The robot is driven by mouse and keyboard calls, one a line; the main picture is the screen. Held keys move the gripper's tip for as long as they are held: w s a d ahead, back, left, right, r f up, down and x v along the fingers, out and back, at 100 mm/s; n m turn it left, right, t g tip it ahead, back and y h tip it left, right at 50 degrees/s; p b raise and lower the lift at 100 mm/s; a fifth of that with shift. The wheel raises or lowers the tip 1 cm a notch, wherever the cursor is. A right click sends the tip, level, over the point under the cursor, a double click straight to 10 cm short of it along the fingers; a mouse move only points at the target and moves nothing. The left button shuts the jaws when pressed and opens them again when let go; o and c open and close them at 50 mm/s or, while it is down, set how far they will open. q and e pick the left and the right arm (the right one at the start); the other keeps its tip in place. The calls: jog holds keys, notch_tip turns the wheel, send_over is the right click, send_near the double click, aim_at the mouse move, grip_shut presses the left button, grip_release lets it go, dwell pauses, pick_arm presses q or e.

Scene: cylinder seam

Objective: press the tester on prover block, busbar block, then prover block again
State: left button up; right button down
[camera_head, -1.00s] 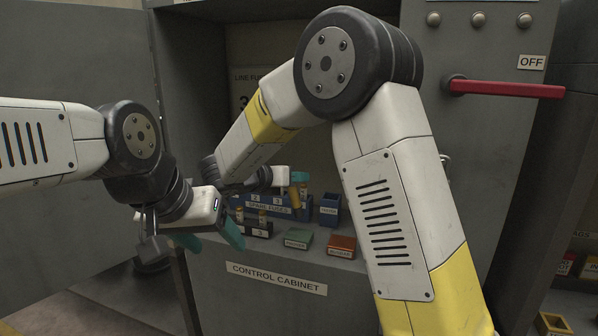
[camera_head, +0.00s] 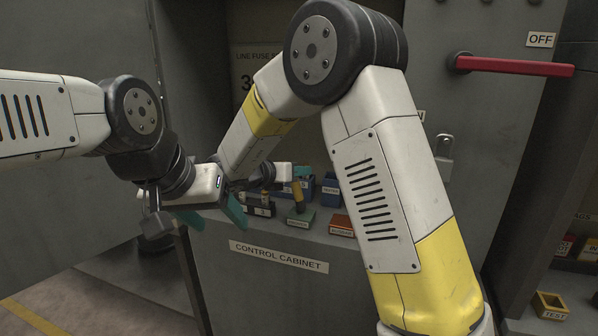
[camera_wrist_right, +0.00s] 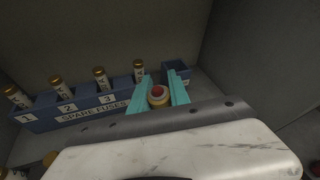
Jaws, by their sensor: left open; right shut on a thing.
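My right gripper (camera_head: 299,174) is shut on the tester (camera_head: 298,194), a yellow stick held upright over the green block (camera_head: 300,218). The tester's lower end is at the block's top; I cannot tell if it touches. The green block's label is too small to read surely; it appears to be the prover block. Right of it is the red-orange block (camera_head: 341,225), apparently the busbar block, partly behind my right arm. In the right wrist view the tester's red top (camera_wrist_right: 158,91) shows between the teal fingers. My left gripper (camera_head: 214,217) is open and empty, left of the blocks.
A blue spare-fuse rack (camera_wrist_right: 76,110) with several fuses stands behind, beside an empty-looking blue holder (camera_head: 331,188). A dark fuse block (camera_head: 259,208) lies left of the green block. A red handle (camera_head: 515,66) by an OFF sign and a padlock (camera_head: 443,152) are at right.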

jog(key=shift+f, duration=0.65)
dwell(1.4)
notch_tip(320, 180, up, 7)
dwell(0.8)
jog(key=shift+r, duration=0.1)
dwell(0.9)
